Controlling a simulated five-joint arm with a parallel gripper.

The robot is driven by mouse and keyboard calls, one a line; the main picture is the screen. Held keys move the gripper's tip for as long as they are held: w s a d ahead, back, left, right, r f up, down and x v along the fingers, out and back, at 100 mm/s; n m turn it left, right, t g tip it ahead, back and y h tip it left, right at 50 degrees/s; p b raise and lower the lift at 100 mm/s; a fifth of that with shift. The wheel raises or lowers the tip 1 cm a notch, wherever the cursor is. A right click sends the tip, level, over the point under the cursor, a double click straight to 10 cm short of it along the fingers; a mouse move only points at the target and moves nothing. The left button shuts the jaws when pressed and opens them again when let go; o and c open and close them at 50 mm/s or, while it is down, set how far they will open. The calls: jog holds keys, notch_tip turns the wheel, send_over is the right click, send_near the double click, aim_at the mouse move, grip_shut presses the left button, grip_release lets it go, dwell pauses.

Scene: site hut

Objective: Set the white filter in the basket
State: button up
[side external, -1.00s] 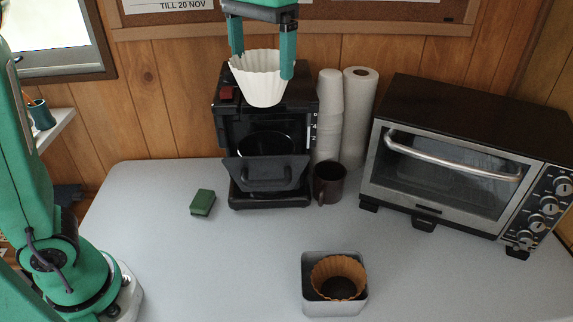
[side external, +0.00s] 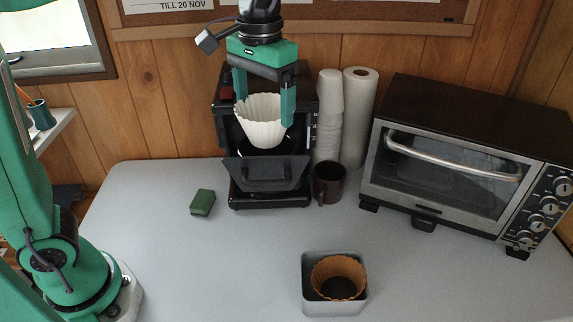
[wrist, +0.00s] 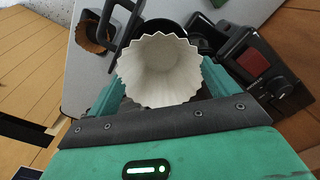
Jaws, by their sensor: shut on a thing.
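The white filter (side external: 262,122) is a fluted paper cup, held upright between the fingers of my gripper (side external: 262,108). In the wrist view the filter (wrist: 160,72) opens toward the camera between both fingers. The coffee machine (side external: 300,140) is black and stands at the back of the table. Its basket (side external: 268,172) is pulled out at the front with a handle. The filter is over the basket's opening, its lower end near the opening; I cannot tell whether it touches. The filter hides much of the opening.
A grey tin (side external: 335,308) with brown filters (side external: 338,270) stands at the front. A green sponge (side external: 202,202) lies left of the machine. A dark mug (side external: 329,183), stacked cups (side external: 329,115), a paper roll (side external: 358,115) and a toaster oven (side external: 460,160) stand right.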

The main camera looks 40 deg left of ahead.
aim_at(265, 130)
jog(key=shift+f, duration=2.6)
jog(key=shift+f, duration=0.35)
jog(key=o, duration=0.6)
jog(key=shift+r, duration=0.15)
jog(key=shift+r, duration=6.25)
